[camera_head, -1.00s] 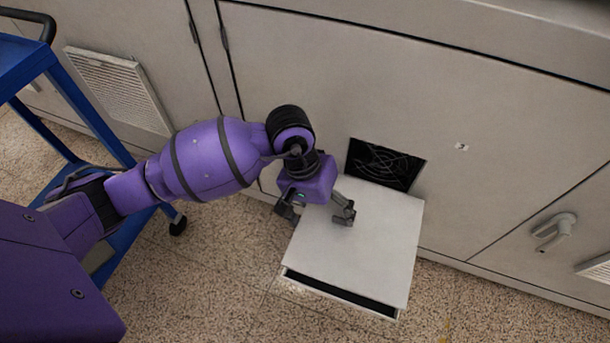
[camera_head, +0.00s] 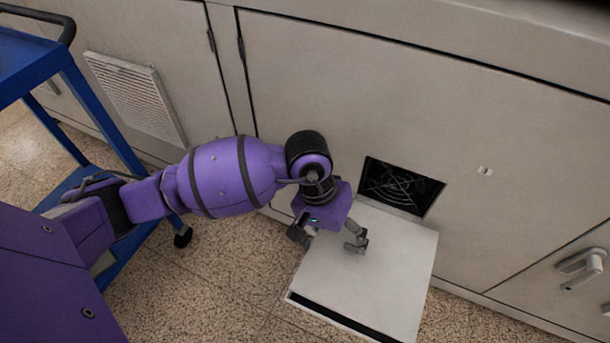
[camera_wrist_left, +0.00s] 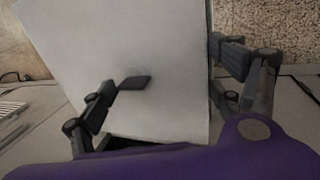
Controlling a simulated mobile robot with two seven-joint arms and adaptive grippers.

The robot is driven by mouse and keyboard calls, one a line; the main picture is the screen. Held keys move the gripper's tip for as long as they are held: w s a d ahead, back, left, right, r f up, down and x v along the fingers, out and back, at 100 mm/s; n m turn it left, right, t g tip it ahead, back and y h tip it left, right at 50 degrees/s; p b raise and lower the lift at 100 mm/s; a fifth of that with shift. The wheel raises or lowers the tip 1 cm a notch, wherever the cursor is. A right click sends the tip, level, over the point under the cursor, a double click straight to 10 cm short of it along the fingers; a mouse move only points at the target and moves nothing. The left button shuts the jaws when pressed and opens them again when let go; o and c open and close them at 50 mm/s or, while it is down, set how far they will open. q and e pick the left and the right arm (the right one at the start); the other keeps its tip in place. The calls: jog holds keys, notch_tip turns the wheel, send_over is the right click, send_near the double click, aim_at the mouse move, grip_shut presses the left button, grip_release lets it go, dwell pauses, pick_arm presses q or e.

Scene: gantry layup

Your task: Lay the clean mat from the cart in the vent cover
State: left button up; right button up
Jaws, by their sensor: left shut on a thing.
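The clean mat (camera_head: 385,275) is a flat white square sheet lying over the lowered vent cover (camera_head: 337,318), below the fan opening. A dark strip of the cover shows along the mat's front edge; the rest of the cover is hidden. My left gripper (camera_head: 330,243) is at the mat's left rear part and is shut on the mat. In the left wrist view, one finger's dark pad shows against the white mat (camera_wrist_left: 165,60) and the other finger is at the mat's right edge. The exact contact is unclear. My right gripper is out of view.
The fan opening (camera_head: 398,188) is in the cabinet front (camera_head: 400,100) just behind the mat. A blue cart (camera_head: 60,90) stands at the left, beside my left arm. A louvred vent (camera_head: 135,95) and a door handle (camera_head: 582,265) are on the cabinet. The speckled floor in front is clear.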

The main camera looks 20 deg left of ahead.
aim_at(332, 244)
pick_arm(q)
jog(key=shift+f+b, duration=1.45)
jog(key=shift+f, duration=0.7)
jog(key=shift+f+b, duration=0.3)
jog(key=shift+f, duration=0.25)
jog(key=o, duration=1.1)
jog(key=shift+d, duration=0.1)
jog(key=v, duration=1.2)
